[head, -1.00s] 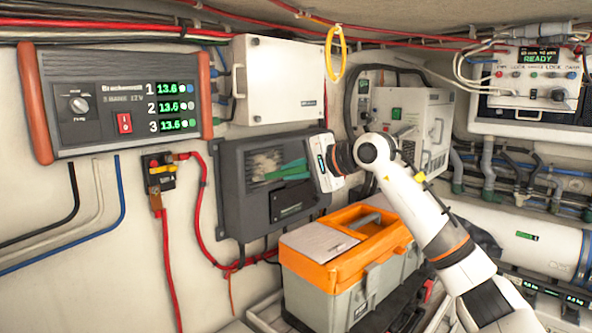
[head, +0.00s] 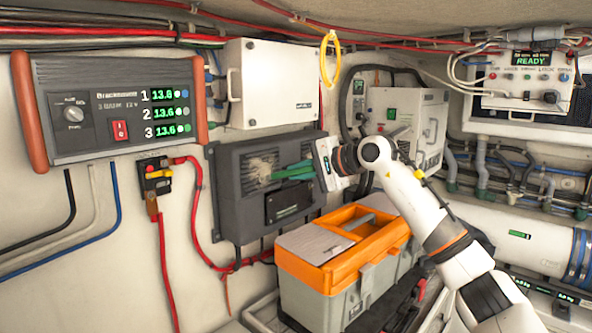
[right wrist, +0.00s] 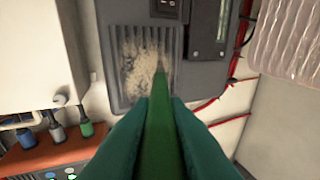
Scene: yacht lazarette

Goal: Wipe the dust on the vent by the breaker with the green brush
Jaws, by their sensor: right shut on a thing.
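The vent (head: 248,185) is a slatted grille on a dark grey wall box (head: 226,204). Pale dust (head: 260,168) covers much of it, and in the right wrist view the dust (right wrist: 142,72) lies across the slats. My right gripper (head: 288,172) is shut on the green brush (right wrist: 158,125), which points at the vent. Its tip overlaps the right part of the dust in the wrist view; I cannot tell whether it touches. A small breaker (head: 155,176) with red and yellow parts is on the wall left of the box. My left gripper is not in view.
An orange and grey toolbox (head: 325,272) stands under my right arm. A white cabinet (head: 270,85) and a hanging yellow loop (head: 330,60) are above the vent. Red cable (head: 200,230) runs left of the box. A metal unit (head: 410,120) stands behind my right wrist.

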